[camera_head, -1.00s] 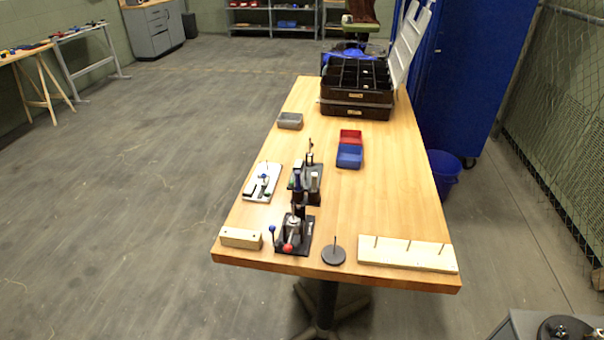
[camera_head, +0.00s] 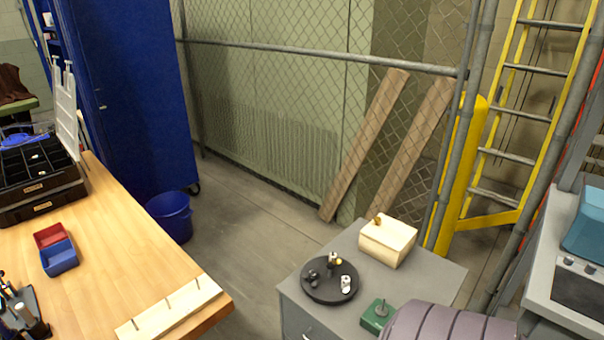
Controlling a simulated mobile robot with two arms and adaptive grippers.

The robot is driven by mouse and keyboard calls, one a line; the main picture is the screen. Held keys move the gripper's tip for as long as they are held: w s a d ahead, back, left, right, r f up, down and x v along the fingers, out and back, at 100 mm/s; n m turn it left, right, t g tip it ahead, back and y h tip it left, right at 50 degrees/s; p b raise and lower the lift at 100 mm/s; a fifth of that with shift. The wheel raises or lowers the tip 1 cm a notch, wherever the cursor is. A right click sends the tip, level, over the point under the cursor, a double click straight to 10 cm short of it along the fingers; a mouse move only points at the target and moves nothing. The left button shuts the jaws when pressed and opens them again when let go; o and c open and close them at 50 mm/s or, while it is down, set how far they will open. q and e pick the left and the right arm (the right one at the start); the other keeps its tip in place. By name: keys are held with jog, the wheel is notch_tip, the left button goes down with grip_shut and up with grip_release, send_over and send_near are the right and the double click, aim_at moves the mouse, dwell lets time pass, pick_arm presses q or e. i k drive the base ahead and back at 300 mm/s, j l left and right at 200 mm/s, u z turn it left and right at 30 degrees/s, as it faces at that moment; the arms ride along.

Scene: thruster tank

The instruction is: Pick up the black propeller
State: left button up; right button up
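A round black tray (camera_head: 330,281) lies on top of the grey cabinet (camera_head: 440,275) at lower middle right. Several small parts sit on the tray. One is a small dark part (camera_head: 312,276) at its left, which may be the black propeller; it is too small to tell for sure. A light grey part (camera_head: 345,284) sits at the tray's right, and another small part with a yellowish bit (camera_head: 333,259) at its back. Neither of my grippers shows in the view.
A pale wooden block (camera_head: 388,241) and a green block with a peg (camera_head: 378,316) share the cabinet top. A ribbed grey-purple rounded shape (camera_head: 450,322) stands in front. A wooden table (camera_head: 140,250) with a pegged board (camera_head: 170,307) is left; floor shows between.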

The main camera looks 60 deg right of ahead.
aim_at(311, 278)
jog(key=z, duration=0.4)
jog(key=l+z, duration=0.1)
jog(key=z, duration=0.75)
jog(key=i+z, duration=0.1)
jog(key=z, duration=0.35)
